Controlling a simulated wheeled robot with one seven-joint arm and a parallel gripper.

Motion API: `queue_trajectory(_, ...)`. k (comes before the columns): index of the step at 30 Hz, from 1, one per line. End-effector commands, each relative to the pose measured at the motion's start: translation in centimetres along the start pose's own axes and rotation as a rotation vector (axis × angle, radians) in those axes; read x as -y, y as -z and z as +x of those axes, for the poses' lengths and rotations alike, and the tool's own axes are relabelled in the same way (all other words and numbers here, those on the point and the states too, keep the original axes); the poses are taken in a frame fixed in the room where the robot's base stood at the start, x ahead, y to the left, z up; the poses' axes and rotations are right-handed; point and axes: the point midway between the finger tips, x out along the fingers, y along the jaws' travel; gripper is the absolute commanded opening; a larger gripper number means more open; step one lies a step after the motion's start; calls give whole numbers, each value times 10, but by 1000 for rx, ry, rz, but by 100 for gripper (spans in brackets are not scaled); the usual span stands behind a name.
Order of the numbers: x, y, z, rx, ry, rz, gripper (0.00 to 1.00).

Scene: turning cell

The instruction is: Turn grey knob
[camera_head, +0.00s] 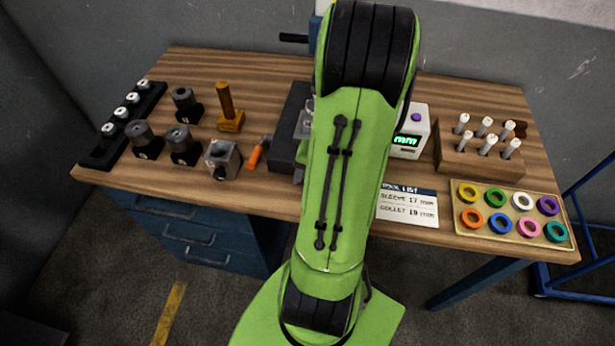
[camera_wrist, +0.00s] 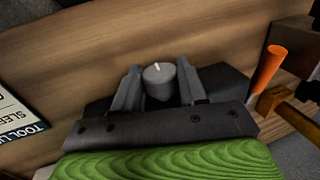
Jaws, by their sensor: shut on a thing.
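The grey knob (camera_wrist: 158,80) shows in the wrist view as a short grey cylinder with a white line on its top. My gripper (camera_wrist: 157,88) has one finger on each side of it and is shut on it. The knob's base is hidden behind the gripper body. In the head view my green arm covers the knob and the gripper, so neither can be seen there.
An orange handle (camera_wrist: 268,68) is close at the right in the wrist view. On the bench stand dark tool holders (camera_head: 183,146), a display box (camera_head: 409,135), a wooden block with white pegs (camera_head: 470,160) and a tray of coloured rings (camera_head: 487,237). A tool list card (camera_head: 407,208) lies at the front.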

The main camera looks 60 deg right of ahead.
Motion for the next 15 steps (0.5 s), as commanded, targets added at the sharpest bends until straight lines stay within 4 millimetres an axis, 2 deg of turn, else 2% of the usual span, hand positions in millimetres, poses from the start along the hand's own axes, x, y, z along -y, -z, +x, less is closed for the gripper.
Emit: queue_trajectory(15, -8, 1, 3, -2, 413, 4, 11)
